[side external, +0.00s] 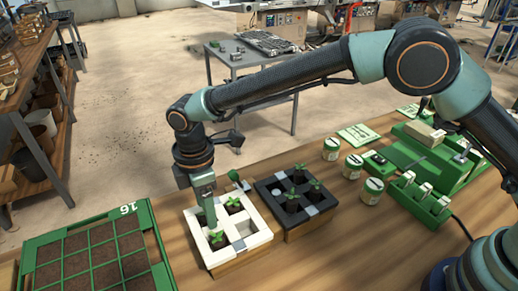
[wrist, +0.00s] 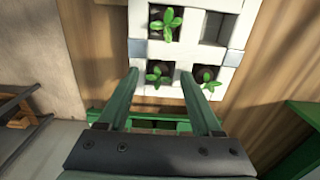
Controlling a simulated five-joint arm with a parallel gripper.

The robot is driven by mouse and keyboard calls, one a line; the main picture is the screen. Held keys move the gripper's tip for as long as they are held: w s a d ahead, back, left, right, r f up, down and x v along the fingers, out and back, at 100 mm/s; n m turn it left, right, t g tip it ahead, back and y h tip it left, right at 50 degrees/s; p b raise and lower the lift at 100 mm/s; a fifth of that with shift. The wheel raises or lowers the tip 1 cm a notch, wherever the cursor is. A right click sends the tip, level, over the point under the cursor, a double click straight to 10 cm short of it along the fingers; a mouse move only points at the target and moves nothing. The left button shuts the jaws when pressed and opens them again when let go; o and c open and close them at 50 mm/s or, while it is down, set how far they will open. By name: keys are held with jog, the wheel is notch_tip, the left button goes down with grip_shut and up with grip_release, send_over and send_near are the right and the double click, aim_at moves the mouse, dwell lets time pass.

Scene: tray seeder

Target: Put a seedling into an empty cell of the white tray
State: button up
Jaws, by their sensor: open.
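The white tray (side external: 258,241) stands on the wooden bench and also shows in the wrist view (wrist: 185,52). Three of its cells hold green seedlings in dark plugs: one (wrist: 165,22) at the top, one (wrist: 157,76) at lower left and one (wrist: 206,76) at lower right. The fourth cell (wrist: 212,27) is empty, and it shows in the side view (side external: 246,228). My gripper (side external: 211,224) is low over the tray's left side. In the wrist view my gripper (wrist: 159,77) is open, its fingertips on either side of the lower-left seedling, which the fingers largely hide in the side view.
A black tray (side external: 310,219) with three seedlings stands close right of the white tray. A green tray (side external: 153,222) of soil cells lies at left. Small tubs (side external: 353,167) and a green tool stand (side external: 425,160) are further right.

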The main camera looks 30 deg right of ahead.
notch_tip(320, 180, up, 12)
dwell(0.5)
jog(key=d+r+m+t+y, duration=0.1)
jog(key=d+r+m, duration=0.35)
jog(key=d, duration=0.45)
jog(key=d+r+m+t, duration=0.1)
jog(key=d+r+m, duration=0.35)
jog(key=d, duration=0.55)
jog(key=s+d+f+m+t, duration=0.1)
jog(key=s+d+m, duration=0.3)
jog(key=d, duration=0.4)
jog(key=s+d+f+m+t+h, duration=0.1)
jog(key=s+d+f+m+t, duration=0.1)
jog(key=s+d+m, duration=0.3)
jog(key=s+d, duration=0.2)
jog(key=d, duration=0.1)
jog(key=shift+s+t, duration=0.3)
